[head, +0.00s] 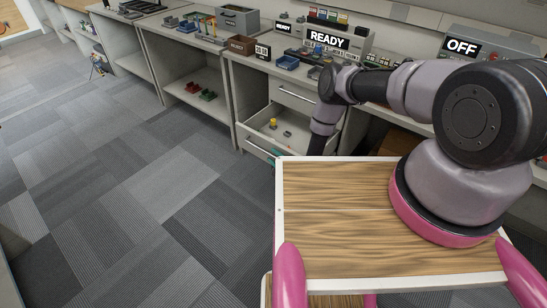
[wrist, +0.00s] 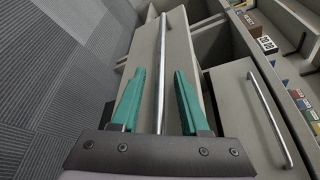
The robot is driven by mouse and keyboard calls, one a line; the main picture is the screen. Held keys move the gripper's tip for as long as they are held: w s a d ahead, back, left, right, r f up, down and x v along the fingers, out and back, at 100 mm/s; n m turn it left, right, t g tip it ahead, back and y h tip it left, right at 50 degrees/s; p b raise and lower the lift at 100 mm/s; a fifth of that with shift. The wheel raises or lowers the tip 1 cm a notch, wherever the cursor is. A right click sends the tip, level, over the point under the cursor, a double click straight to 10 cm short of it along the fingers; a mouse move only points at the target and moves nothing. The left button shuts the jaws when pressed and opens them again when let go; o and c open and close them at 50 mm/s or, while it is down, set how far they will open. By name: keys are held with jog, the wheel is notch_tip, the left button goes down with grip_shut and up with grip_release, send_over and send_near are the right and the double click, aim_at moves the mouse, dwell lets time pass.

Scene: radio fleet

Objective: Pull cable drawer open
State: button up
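A lower drawer (head: 257,139) under the bench stands pulled out, with a yellow item (head: 273,122) and small pieces inside. In the wrist view its front (wrist: 192,95) carries a long metal bar handle (wrist: 161,60). My gripper (wrist: 158,78) is open, with one teal finger on each side of that handle and visible gaps to both. In the head view my arm hides most of the gripper. An upper drawer (head: 293,101) above it is shut; its front and handle (wrist: 268,112) also show at the right of the wrist view. I cannot read which is the cable drawer.
The bench top holds a READY unit (head: 327,41), an OFF unit (head: 463,47), a brown box (head: 242,45) and blue trays (head: 287,62). An open shelf (head: 196,92) with red and green items is left of the drawers. The carpet (head: 120,180) at left is clear.

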jog(key=v, duration=1.1)
